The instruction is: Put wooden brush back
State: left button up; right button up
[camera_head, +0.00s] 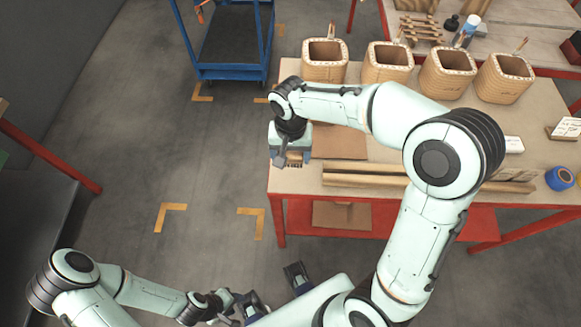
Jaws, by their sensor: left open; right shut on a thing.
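My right gripper (291,152) is over the left edge of the work table, near its front-left corner. It is shut on a small brown thing (294,161), which seems to be the wooden brush. The gripper hides most of it, and I cannot tell whether it touches the table. My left gripper (273,293) is low at the bottom of the view, in front of the table. Its fingers are apart, with nothing visible between them.
A blue tape roll (559,178) is at the right. A blue cart (232,72) stands on the floor behind. The floor left of the table is clear.

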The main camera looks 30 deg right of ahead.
jog(key=shift+f+b, duration=0.3)
jog(key=shift+f, duration=3.15)
jog(key=shift+f, duration=0.15)
jog(key=o, duration=1.1)
jog(key=shift+r, duration=0.35)
notch_tip(320, 180, up, 12)
jog(key=shift+w+f+p, duration=0.1)
jog(key=shift+f+p, duration=0.1)
jog(key=shift+p, duration=0.55)
